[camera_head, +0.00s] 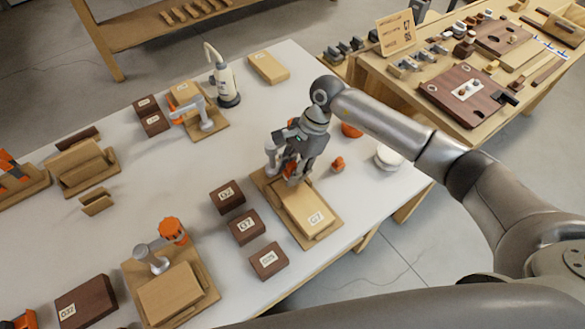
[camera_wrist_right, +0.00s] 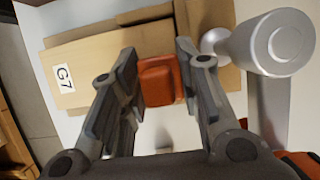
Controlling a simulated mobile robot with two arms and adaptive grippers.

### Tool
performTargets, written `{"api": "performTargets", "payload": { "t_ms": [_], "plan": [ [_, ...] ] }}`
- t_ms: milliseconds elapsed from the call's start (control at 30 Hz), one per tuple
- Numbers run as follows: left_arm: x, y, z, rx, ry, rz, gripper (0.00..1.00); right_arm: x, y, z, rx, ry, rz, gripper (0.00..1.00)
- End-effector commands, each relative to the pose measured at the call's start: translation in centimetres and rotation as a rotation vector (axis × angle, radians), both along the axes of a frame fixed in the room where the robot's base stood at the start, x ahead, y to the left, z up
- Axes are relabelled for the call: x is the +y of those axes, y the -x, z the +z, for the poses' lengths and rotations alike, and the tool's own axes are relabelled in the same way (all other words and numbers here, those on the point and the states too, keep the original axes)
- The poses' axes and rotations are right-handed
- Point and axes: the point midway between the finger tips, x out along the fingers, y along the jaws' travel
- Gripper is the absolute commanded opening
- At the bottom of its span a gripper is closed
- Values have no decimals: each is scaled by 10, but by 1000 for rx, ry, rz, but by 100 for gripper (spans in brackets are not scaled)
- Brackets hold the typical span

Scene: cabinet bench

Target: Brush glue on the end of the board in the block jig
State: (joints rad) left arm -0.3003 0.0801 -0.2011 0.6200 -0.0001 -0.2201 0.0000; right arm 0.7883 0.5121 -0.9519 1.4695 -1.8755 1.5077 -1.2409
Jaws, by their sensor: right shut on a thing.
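My right gripper (camera_head: 291,178) is over the back end of a wooden jig (camera_head: 322,239) holding a pale board (camera_head: 306,211) labelled G7. In the right wrist view, its fingers (camera_wrist_right: 160,92) are shut on an orange piece (camera_wrist_right: 158,82) at the board's end; whether this is a brush or a clamp part I cannot tell. The board's label (camera_wrist_right: 65,78) shows on the left there, and a grey metal cylinder (camera_wrist_right: 278,42) stands on the right. A white glue bottle (camera_head: 226,85) with a bent spout stands upright farther back. My left gripper is not in view.
Dark blocks (camera_head: 246,226) lie left of the jig. A small orange object (camera_head: 338,163), an orange round item (camera_head: 352,130) and a white dish (camera_head: 388,158) are right of it. Other jigs with clamps (camera_head: 152,258) stand around. The table's middle (camera_head: 150,190) is clear.

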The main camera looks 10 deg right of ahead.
Motion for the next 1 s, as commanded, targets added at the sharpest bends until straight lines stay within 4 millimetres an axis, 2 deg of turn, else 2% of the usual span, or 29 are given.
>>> {"api": "performTargets", "payload": {
  "t_ms": [567, 1000],
  "plan": [
    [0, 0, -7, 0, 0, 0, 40, 0, 0, -5, 0, 0, 0, 12],
    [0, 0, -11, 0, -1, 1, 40, 16, 6, -5, 0, 0, 0, 12]
  ]
}}
